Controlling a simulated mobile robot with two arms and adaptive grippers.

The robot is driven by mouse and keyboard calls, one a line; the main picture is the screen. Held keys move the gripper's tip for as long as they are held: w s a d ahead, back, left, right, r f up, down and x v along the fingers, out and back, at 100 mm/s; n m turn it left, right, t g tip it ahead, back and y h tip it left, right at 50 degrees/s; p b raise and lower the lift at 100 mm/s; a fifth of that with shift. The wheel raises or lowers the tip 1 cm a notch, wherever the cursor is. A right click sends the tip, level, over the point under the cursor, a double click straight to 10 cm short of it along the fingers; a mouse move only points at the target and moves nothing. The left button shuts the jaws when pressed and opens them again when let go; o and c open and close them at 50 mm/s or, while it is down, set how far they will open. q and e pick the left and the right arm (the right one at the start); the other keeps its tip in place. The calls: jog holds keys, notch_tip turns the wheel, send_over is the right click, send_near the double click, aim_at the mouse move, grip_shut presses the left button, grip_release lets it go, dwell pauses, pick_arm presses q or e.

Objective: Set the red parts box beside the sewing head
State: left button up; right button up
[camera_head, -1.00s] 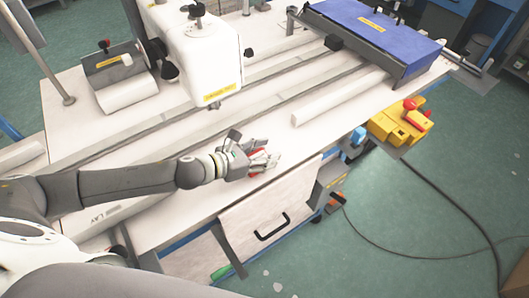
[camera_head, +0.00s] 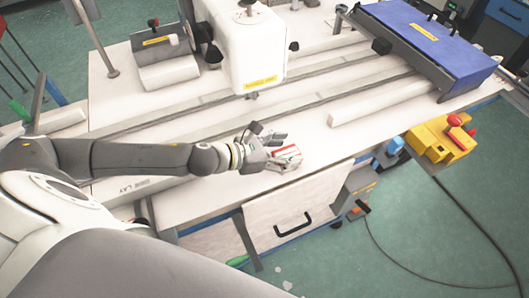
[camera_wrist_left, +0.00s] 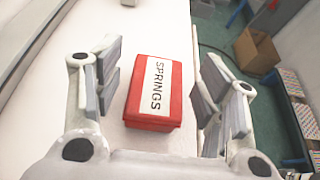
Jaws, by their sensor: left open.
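The red parts box (camera_wrist_left: 150,112), with a white label reading SPRINGS, lies on the white table between the fingers of my left gripper (camera_wrist_left: 157,82) in the wrist view. The fingers are open on both sides of it, with a visible gap at each side. In the head view the box (camera_head: 285,147) shows only partly, mostly hidden by the left gripper (camera_head: 282,152) near the table's front edge. The white sewing head (camera_head: 240,50) stands further back and to the left, with a yellow label. My right gripper is not in view.
The white table (camera_head: 220,190) has long rails running across it. A blue-topped unit (camera_head: 425,35) stands at the back right, with a white bar (camera_head: 375,100) before it. Bare tabletop lies between gripper and sewing head.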

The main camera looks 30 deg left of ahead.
pick_arm(q)
jog(key=v, duration=0.1)
jog(key=b+v, duration=0.1)
jog(key=v, duration=0.1)
jog(key=b+v, duration=0.1)
jog(key=v, duration=0.1)
jog(key=shift+s+a+f, duration=0.2)
jog(key=shift+s, duration=0.1)
jog(key=shift+s+a+r+b, duration=0.2)
jog(key=shift+s+a+b, duration=0.15)
jog(key=shift+a+b, duration=0.1)
jog(key=shift+s+a+r+b, duration=0.2)
jog(key=shift+s+r+b, duration=0.25)
jog(key=shift+s+r, duration=0.05)
